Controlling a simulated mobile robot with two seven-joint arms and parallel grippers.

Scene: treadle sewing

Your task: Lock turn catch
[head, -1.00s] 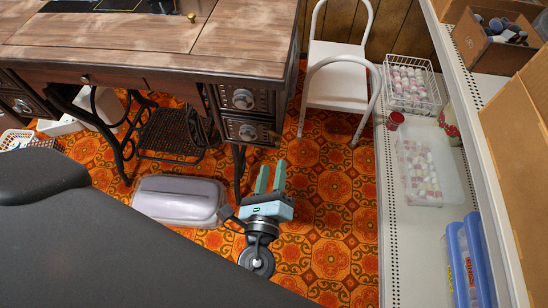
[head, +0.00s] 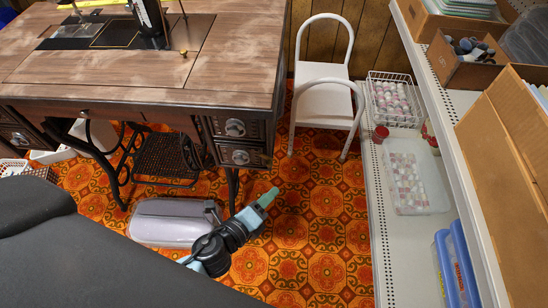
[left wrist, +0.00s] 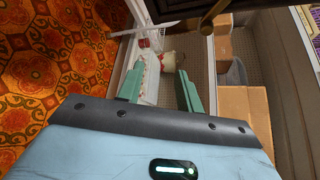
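The wooden sewing table (head: 110,68) stands at the upper left in the head view. A small brass knob (head: 183,53) stands on its top; I cannot tell whether it is the turn catch. My left gripper (head: 267,197) is low over the floor, in front of and below the right drawers (head: 240,157), its fingers pointing up and right, clear of the table. In the left wrist view its green fingers (left wrist: 160,88) are apart with nothing between them. A dark piece (left wrist: 213,10) crosses the top of that view; I cannot identify it. My right gripper is not in view.
A white metal chair (head: 323,98) stands right of the table. A grey lidded case (head: 175,222) lies on the floor beside my left arm. A white shelf unit (head: 398,250) with boxes runs along the right. The patterned floor (head: 325,225) between is free.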

